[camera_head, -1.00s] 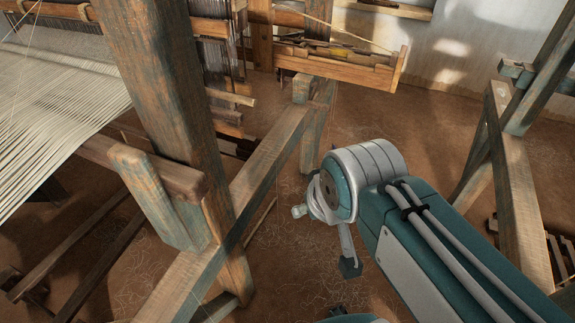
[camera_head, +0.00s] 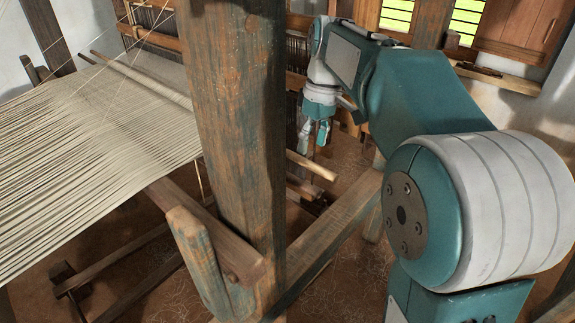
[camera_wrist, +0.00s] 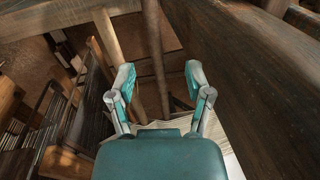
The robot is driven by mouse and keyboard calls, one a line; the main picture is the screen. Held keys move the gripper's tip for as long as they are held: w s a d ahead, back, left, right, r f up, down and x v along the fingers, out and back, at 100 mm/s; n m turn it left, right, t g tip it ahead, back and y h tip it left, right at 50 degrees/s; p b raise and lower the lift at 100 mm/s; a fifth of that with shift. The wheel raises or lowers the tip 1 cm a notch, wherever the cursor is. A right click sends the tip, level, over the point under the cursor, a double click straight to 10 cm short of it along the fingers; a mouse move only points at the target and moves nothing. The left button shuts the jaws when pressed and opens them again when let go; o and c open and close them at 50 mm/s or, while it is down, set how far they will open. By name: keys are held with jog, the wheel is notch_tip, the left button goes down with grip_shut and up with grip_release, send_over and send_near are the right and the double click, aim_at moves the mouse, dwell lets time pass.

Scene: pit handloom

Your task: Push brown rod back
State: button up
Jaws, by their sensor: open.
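A brown rod (camera_head: 312,165) juts out to the right from behind the loom's thick front post in the head view; its far part is hidden by the post. My gripper (camera_head: 314,138) hangs just above the rod's end, fingers pointing down. In the wrist view my gripper (camera_wrist: 160,85) is open, with teal pads apart. A brown rod (camera_wrist: 154,50) runs lengthwise through the gap between the fingers there; it looks like the same rod, but I cannot be sure. I see no clear contact between fingers and rod.
The thick upright post (camera_head: 237,120) stands left of my arm. Pale warp threads (camera_head: 90,125) stretch across the loom at left. A slanting lower beam (camera_head: 335,215) runs below my gripper. A dark wide beam (camera_wrist: 260,75) lies close on the right in the wrist view.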

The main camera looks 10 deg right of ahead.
aim_at(301, 180)
jog(key=shift+n+g, duration=0.3)
jog(key=shift+n, duration=0.1)
jog(key=f, duration=0.3)
jog(key=w+a+f, duration=0.1)
jog(key=f, duration=0.7)
jog(key=shift+w+a, duration=0.15)
jog(key=shift+a, duration=0.05)
jog(key=shift+a, duration=0.1)
grip_shut()
